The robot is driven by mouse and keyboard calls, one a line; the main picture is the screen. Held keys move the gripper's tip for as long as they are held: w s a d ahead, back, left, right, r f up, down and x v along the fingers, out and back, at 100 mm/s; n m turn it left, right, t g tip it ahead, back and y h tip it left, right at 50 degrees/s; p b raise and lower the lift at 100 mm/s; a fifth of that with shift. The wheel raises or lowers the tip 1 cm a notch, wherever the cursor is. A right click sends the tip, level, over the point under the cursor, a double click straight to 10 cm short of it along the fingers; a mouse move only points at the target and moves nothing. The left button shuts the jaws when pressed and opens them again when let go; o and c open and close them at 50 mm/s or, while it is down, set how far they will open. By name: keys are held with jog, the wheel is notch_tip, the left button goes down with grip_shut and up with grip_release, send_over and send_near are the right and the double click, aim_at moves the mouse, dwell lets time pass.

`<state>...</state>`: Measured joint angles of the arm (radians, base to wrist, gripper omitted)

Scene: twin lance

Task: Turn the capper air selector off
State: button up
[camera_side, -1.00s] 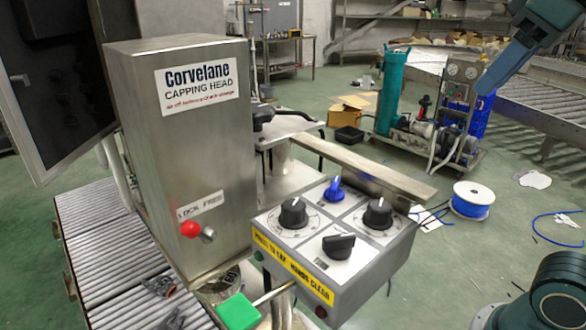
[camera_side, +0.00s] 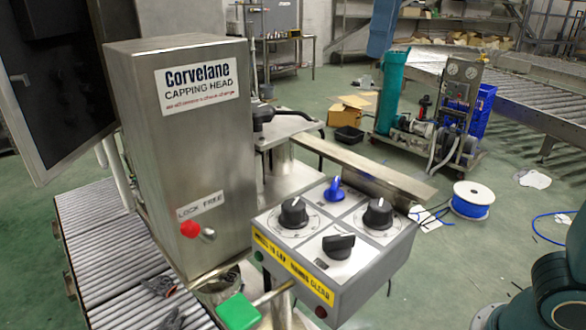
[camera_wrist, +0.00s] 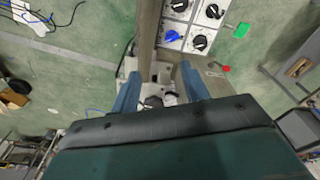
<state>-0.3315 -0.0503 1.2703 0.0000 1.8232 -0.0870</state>
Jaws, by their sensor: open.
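The control box (camera_side: 375,265) carries a white panel with a blue selector knob (camera_side: 334,190) at the back and three black knobs (camera_side: 294,213), (camera_side: 378,213), (camera_side: 338,245). The panel print is too small to read, so I cannot tell which knob is the air selector from its label. In the wrist view the blue knob (camera_wrist: 171,36) and black knobs (camera_wrist: 199,42) show near the top. My gripper (camera_wrist: 160,82) is open and empty, its two blue fingers apart, and touches no knob.
The steel capping head (camera_side: 185,150) stands left of the box, with a red-tipped lever (camera_side: 190,229) and a green pad (camera_side: 238,311) low in front. A steel rail (camera_side: 360,168) runs behind the box. Roller conveyor (camera_side: 100,240) lies left; a blue hose reel (camera_side: 472,200) lies right.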

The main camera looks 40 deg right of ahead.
jog(key=shift+w+a+f+n+g, duration=0.6)
jog(key=shift+w+a, duration=0.55)
jog(key=shift+a, duration=0.8)
send_over(338, 183)
jog(key=shift+f, duration=2.45)
jog(key=shift+f, duration=0.2)
jog(key=shift+f, duration=6.7)
jog(key=shift+c, duration=0.4)
jog(key=c, duration=0.6)
